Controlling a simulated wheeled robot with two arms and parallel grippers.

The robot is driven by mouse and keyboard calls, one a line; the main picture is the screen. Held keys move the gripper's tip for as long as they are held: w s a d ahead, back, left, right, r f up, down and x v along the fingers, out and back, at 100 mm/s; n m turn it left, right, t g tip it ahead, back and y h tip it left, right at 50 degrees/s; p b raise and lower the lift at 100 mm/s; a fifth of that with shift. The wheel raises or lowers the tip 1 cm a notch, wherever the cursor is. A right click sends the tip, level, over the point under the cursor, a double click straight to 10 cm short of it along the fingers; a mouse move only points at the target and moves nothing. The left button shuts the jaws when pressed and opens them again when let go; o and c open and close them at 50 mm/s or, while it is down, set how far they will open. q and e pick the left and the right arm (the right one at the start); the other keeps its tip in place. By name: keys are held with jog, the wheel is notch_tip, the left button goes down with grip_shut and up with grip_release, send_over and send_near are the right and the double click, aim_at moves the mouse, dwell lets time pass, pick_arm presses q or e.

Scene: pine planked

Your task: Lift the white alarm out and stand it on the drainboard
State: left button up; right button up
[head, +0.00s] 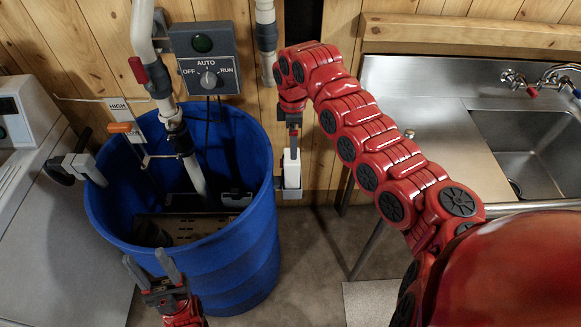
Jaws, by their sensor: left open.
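The white alarm (291,178) is a small upright white block, just right of the blue barrel's (228,265) rim. My right arm reaches over from the right, and its gripper (292,153) points down with its fingers on the top of the alarm. The gripper is seen edge-on and appears shut on the alarm, which hangs clear of the floor. My left gripper (152,268) is open and empty at the barrel's front left, its fingers pointing up. The drainboard (430,125) is the flat steel surface left of the sink basin, with its near part hidden behind my right arm.
White pipes (145,35) and a float switch rod run into the barrel. A grey control box (205,58) is on the plank wall. The sink basin (530,150) and taps (545,80) are at right. A small knob-like item (409,134) sits on the drainboard, otherwise clear where visible.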

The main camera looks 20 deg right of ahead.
aim_at(292, 169)
jog(key=f+p, duration=0.2)
jog(key=f, duration=0.4)
jog(key=f+p, duration=0.1)
jog(key=f, duration=0.6)
jog(key=shift+w+a+f+p, duration=0.15)
jog(key=shift+w+a+p, duration=0.05)
jog(key=shift+p, duration=0.15)
jog(key=shift+w+d+f, duration=0.1)
jog(key=shift+f, duration=0.5)
jog(key=shift+c, duration=0.3)
jog(key=c, duration=1)
jog(key=shift+r, duration=0.15)
